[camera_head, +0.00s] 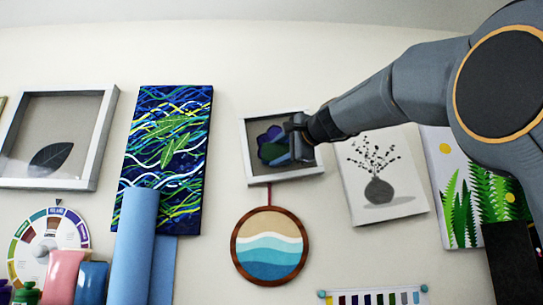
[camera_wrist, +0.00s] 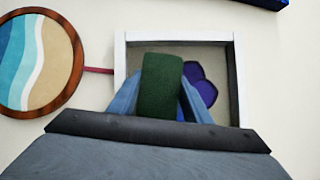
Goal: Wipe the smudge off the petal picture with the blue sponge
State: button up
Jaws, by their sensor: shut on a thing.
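The petal picture (camera_head: 283,175) hangs on the wall in a pale box frame, with purple, blue and green petals. It fills the middle of the wrist view (camera_wrist: 233,85), where a purple petal (camera_wrist: 205,93) shows at the right. My gripper (camera_head: 302,140) is in front of the picture's right half. In the wrist view (camera_wrist: 160,110) it is shut on what I take to be the blue sponge (camera_wrist: 161,82), whose dark green face is turned to the camera. I cannot tell whether the sponge touches the picture. No smudge can be made out; the sponge and fingers hide part of the picture.
A round wave picture (camera_head: 270,247) hangs just below. A vase picture (camera_head: 382,185) and a fern picture (camera_head: 452,200) are to the right, close to my arm. A blue-green canvas (camera_head: 165,150) and leaf frame (camera_head: 100,140) are left. Blue rolls (camera_head: 135,245) stand below.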

jog(key=d+r, duration=0.1)
jog(key=d, duration=0.6)
jog(key=shift+d+b, duration=0.3)
jog(key=shift+b, duration=0.1)
dwell(0.3)
jog(key=shift+s+a+r, duration=0.1)
jog(key=shift+a, duration=0.05)
